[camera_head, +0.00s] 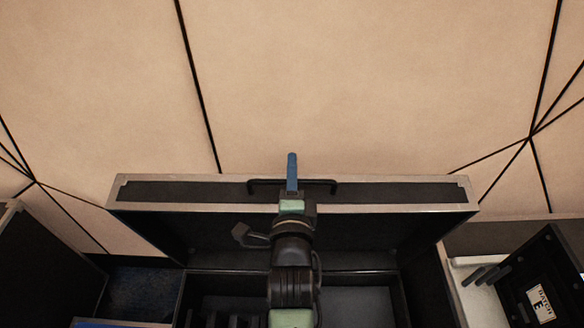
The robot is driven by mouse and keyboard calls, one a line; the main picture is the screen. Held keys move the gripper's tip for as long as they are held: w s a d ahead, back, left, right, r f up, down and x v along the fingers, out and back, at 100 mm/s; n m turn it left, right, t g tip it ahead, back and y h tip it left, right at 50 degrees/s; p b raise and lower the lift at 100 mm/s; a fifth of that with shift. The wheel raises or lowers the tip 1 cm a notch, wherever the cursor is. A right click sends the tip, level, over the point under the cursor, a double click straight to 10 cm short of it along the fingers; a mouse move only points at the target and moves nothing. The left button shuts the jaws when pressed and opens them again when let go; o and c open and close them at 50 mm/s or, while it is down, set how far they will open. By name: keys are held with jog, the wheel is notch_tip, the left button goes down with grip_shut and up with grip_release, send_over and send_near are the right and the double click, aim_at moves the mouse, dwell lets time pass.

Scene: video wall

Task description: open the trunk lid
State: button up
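The black trunk has its lid (410,193) raised and tilted up, with a pale metal rim along its edge. A black handle (323,185) is on the lid's edge face. The trunk's dark inside (360,303) shows below the lid. My gripper (292,165) is at the middle of the handle, its narrow blue finger part crossing over the handle bar. I see the fingers nearly edge-on, so I cannot tell whether they are closed around the bar. My arm hides the middle of the lid and part of the inside.
A black case (550,270) with a white label stands at the right, beside a pale tray or ledge (475,290). A dark panel (40,270) stands at the left. A beige panelled surface (380,80) with black seams fills the area beyond the lid.

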grip_shut()
jog(key=shift+f, duration=0.1)
dwell(1.1)
